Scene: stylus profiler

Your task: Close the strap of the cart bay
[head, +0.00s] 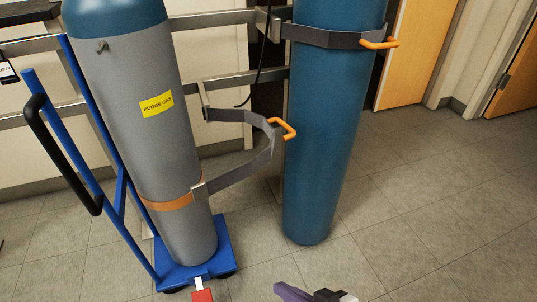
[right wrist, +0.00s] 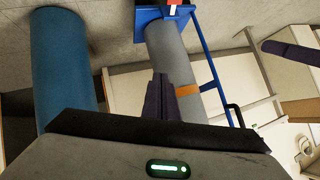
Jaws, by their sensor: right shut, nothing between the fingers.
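The cart bay's strap (head: 252,172) is a grey curved band with an orange handle (head: 283,128) at its bend. It stands out to the right of the grey cylinder in the head view, open and not around its front. The grey cylinder (head: 165,140), labelled purge gas, stands on the blue cart (head: 224,246) with an orange-brown band (head: 165,203) low around it. My right gripper (head: 290,291) shows at the bottom edge of the head view, below and apart from the strap. In the right wrist view its purple fingers (right wrist: 160,80) are together and empty.
A blue cylinder (head: 325,150) stands at right with a closed grey strap (head: 318,36) around it. Metal wall rails (head: 226,82) run behind. The cart's black handle (head: 62,155) juts out at left. The floor (head: 440,215) at right is clear.

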